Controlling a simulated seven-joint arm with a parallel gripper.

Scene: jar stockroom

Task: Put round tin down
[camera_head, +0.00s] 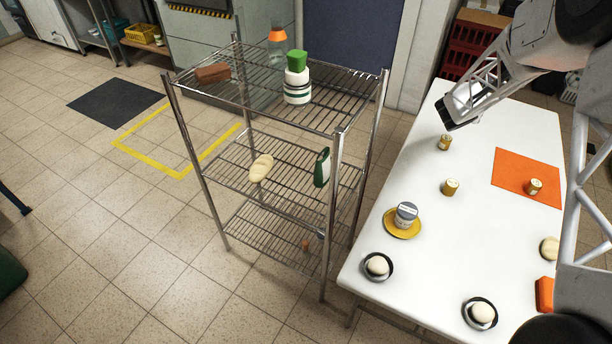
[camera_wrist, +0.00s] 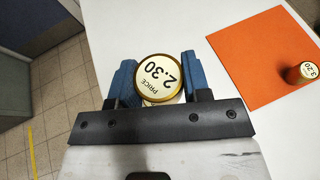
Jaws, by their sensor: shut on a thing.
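The round tin (camera_wrist: 160,78) is gold with a pale lid marked PRICE 2.30. In the wrist view it sits between the two blue fingers of my gripper (camera_wrist: 157,85), which is shut on it. The lid faces the camera. In the head view a small gold tin (camera_head: 445,143) shows upright at the tips of my gripper (camera_head: 447,127), over the far left part of the white table (camera_head: 480,250). Whether its base touches the table I cannot tell.
A similar tin (camera_head: 450,187) stands nearer on the table. Another tin (camera_head: 535,187), marked 3.20, stands on the orange mat (camera_head: 512,165). A grey-lidded jar (camera_head: 405,214) stands on a yellow saucer (camera_head: 394,231). Round pale items sit in dark dishes at the front. A wire shelf (camera_head: 270,110) stands left.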

